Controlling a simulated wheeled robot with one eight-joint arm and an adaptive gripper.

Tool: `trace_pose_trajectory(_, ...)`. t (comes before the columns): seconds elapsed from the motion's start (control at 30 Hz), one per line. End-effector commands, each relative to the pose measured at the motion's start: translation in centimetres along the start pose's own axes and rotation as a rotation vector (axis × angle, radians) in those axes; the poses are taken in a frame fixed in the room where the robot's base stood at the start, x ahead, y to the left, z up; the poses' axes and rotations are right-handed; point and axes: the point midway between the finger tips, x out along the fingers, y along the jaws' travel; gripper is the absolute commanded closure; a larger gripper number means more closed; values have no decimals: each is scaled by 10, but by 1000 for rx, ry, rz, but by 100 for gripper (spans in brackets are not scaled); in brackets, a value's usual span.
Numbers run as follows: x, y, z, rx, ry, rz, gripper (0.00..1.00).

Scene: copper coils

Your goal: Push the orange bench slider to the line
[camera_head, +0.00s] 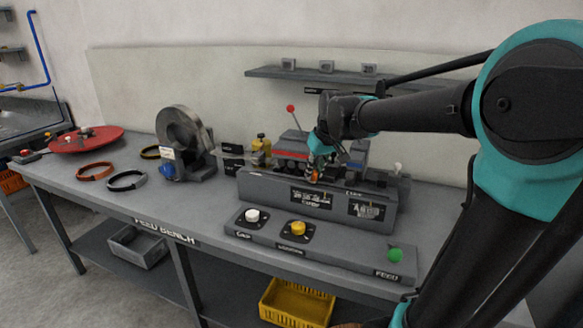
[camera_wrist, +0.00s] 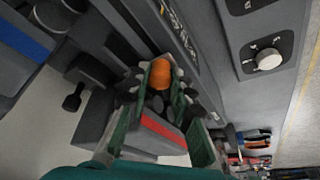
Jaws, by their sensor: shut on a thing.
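The orange slider knob (camera_wrist: 160,73) sits between the fingers of my gripper (camera_wrist: 162,88) in the wrist view, and the fingers are shut on it. In the head view my gripper (camera_head: 318,160) reaches down over the grey machine on the bench, and a bit of the orange slider (camera_head: 314,176) shows below the fingers. The slider stands at the machine's upper front edge, above its dark label plates. The line is not clear in either view; my arm and fingers hide part of the slider's track.
The grey machine (camera_head: 270,199) stands on the feed bench (camera_head: 215,205). A red-tipped lever (camera_head: 291,109) rises behind it. A control strip in front has a white knob (camera_head: 252,215), a yellow knob (camera_head: 298,228) and a green button (camera_head: 395,254). A steel coil (camera_head: 184,135) stands left.

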Motion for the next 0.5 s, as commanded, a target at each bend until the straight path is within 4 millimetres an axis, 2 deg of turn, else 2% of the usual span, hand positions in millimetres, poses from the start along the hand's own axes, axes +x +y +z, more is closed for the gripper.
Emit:
trace_pose_trajectory(0.03, -5, 12, 11, 7, -1, 3, 100)
trace_pose_trajectory(0.2, -16, 42, 38, 5, -1, 3, 100)
trace_pose_trajectory(0.5, -28, 73, 67, 3, -1, 1, 100)
